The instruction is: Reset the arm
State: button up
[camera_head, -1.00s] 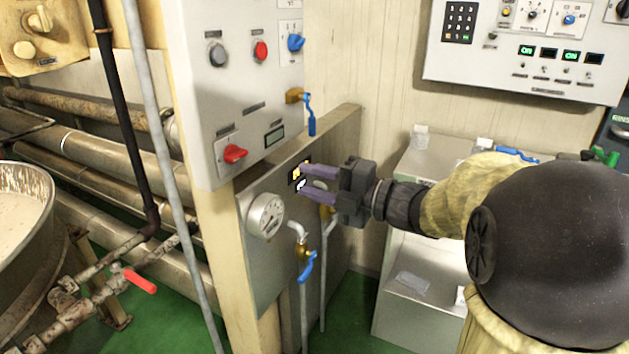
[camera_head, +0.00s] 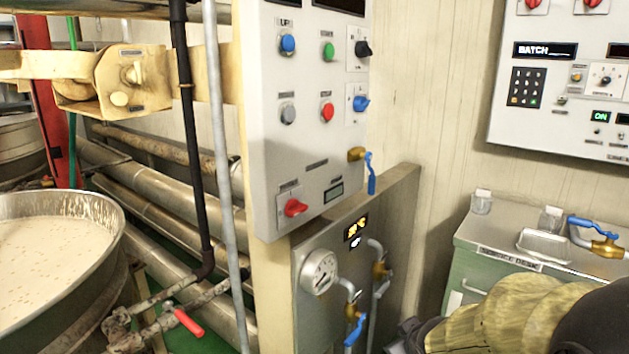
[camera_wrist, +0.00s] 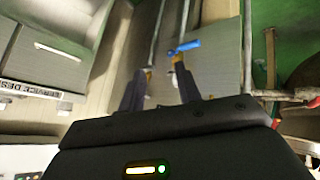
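My arm (camera_head: 500,322) shows at the bottom right of the head view, in a yellowish sleeve with black joints. The gripper itself is mostly cut off below the frame there. In the wrist view my gripper (camera_wrist: 158,92) shows two dark fingers standing apart with nothing between them, so it is open and empty. Past the fingertips are a blue-handled valve (camera_wrist: 184,47) and the grey lower panel (camera_wrist: 215,60); the fingers look apart from them, though the exact distance is hard to tell.
The control panel (camera_head: 300,165) with knobs and a red switch stands at centre, a gauge (camera_head: 319,272) and blue-handled valves below. A green service desk (camera_head: 470,238) with small jars stands right. A kettle (camera_head: 110,205) of pale mix and pipes fill the left.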

jog(key=s+a+f+m+g, duration=0.3)
jog(key=s+f+m+g, duration=0.3)
jog(key=s, duration=0.6)
jog(key=w+p+v, duration=0.3)
jog(key=p+v, duration=1.2)
jog(key=p, duration=0.1)
jog(key=w+d+r+p+v, duration=0.1)
jog(key=w+p+v, duration=0.2)
jog(key=p+v, duration=1.2)
jog(key=shift+w+r+n+p, duration=0.35)
jog(key=shift+w+r+n, duration=0.1)
jog(key=shift+r, duration=0.1)
jog(key=shift+w, duration=0.1)
